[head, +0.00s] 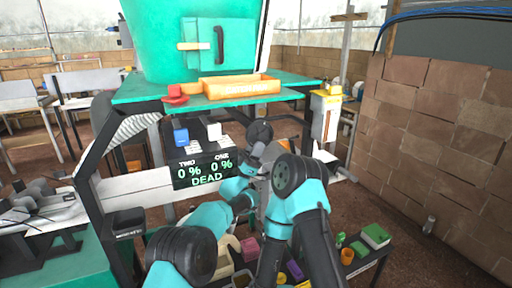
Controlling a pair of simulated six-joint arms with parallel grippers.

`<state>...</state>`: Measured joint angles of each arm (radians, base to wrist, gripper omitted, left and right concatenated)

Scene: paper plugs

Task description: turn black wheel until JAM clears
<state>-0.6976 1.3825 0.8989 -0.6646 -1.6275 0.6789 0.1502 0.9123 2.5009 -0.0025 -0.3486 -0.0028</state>
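A dark round shape that looks like the black wheel (259,132) sits under the green shelf, right of the display. The display (203,171) reads "TWO 0 %", "ONE 0 %" and "DEAD"; no JAM word shows on it. My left gripper (257,153) reaches up close in front of the wheel and partly covers it. Its fingers are too small and dark to tell open from shut, or whether they touch the wheel. My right arm stands in front on the right, and its gripper cannot be made out.
The green shelf (140,92) carries an orange tray (241,91) and a red piece (175,95). A blue block (181,136) and a white block (214,131) sit above the display. Several small coloured things lie on the low table in front. A brick wall (440,140) bounds the right.

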